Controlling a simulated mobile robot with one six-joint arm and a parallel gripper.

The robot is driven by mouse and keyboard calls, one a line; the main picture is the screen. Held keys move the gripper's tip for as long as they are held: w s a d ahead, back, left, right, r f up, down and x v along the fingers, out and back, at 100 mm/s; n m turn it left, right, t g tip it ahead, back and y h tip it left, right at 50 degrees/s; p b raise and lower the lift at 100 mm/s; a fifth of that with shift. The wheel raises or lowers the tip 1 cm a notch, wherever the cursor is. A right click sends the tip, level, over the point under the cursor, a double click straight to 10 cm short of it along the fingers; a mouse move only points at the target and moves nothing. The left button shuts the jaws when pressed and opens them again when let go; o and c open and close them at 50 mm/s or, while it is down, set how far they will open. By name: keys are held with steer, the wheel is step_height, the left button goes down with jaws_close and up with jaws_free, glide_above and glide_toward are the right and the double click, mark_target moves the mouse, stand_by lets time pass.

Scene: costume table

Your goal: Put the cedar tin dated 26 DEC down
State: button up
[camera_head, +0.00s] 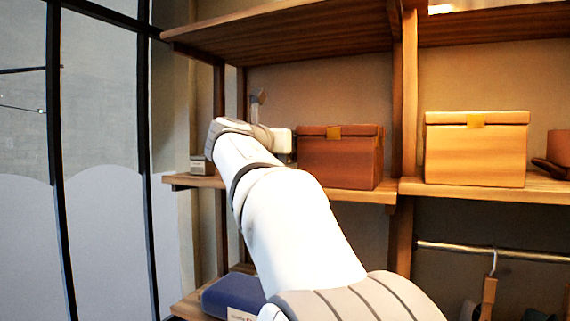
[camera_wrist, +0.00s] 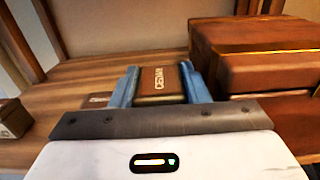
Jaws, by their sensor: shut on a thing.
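A small brown tin (camera_wrist: 163,82) with "CEDAR" lettering on its top is between the blue fingers of my gripper (camera_wrist: 160,74) in the wrist view. The gripper is shut on it. The lettering reads sideways and no date is legible. The tin is over the wooden shelf (camera_wrist: 85,75), left of a large brown box (camera_wrist: 262,60). I cannot tell whether its underside touches the board. In the head view my arm hides the held tin, and my wrist is at the left part of the middle shelf (camera_head: 345,195).
A second small tin (camera_wrist: 13,118) stands at the left on the shelf; it also shows in the head view (camera_head: 201,165). The brown box (camera_head: 340,160) stands close on the right, and a tan box (camera_head: 476,148) stands farther right.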

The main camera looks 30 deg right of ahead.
steer(key=shift+f, duration=2)
steer(key=shift+b, duration=0.3)
steer(key=shift+f, duration=0.2)
steer(key=o, duration=0.8)
steer(key=shift+r, duration=0.25)
steer(key=b+v, duration=0.2)
steer(key=v, duration=1)
steer(key=shift+w+f+b, duration=0.1)
steer(key=shift+b, duration=0.25)
